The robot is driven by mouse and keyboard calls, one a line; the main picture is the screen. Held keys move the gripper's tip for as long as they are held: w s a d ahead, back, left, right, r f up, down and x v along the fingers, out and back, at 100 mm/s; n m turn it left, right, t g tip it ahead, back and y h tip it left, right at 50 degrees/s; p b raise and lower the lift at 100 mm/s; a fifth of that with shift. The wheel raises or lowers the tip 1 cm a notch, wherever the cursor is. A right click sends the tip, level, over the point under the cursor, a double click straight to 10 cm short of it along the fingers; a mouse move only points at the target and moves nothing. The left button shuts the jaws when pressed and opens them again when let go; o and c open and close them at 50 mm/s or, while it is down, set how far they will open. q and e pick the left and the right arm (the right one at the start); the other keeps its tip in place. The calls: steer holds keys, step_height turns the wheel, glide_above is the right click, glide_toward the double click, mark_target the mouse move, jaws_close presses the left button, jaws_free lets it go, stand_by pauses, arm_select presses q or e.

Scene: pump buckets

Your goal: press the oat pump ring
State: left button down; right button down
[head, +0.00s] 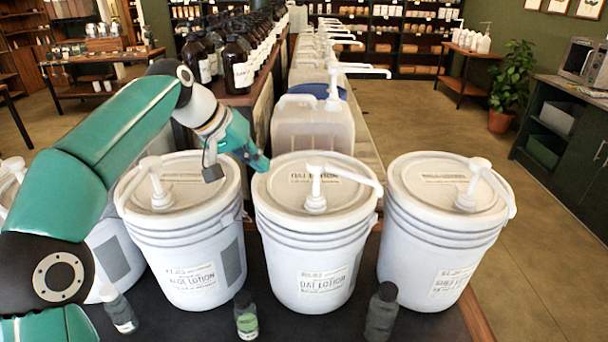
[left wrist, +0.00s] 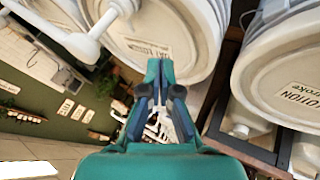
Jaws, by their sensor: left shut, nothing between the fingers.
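The oat lotion bucket (head: 312,262) is the middle white bucket on the dark table. Its white pump stands on the lid, with a round ring (head: 315,203) at the pump's base and a spout pointing right. My left gripper (head: 261,164) is shut and empty, just beyond the upper left rim of the oat lid and apart from the pump. In the left wrist view, the shut fingertips (left wrist: 160,64) lie in front of the edge of the oat lid (left wrist: 150,25). The oat pump (left wrist: 85,45) is at upper left there. My right gripper is not in view.
A lotion bucket with a pump (head: 187,262) stands left of the oat bucket, under my left arm. Another bucket (head: 433,258) stands to the right. Small dark bottles (head: 246,315) stand in front. A large translucent jug (head: 312,130) is behind the oat bucket.

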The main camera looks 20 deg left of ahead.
arm_select(q)
glide_toward(301, 198)
steer(key=w+f, duration=0.3)
steer(key=shift+w+a+f, duration=0.2)
steer(key=shift+w+f, duration=0.05)
steer(key=shift+f, duration=0.1)
steer(key=shift+w+d+f+p, duration=0.1)
steer(key=shift+w+d+p, duration=0.15)
steer(key=shift+d, duration=0.4)
steer(key=shift+w+d+p, duration=0.2)
steer(key=shift+d+p, duration=0.05)
steer(key=shift+d, duration=0.45)
steer(key=shift+w+d+f+p, duration=0.1)
steer(key=shift+w+d+p, duration=0.15)
steer(key=shift+d, duration=0.4)
steer(key=shift+s+a, duration=0.1)
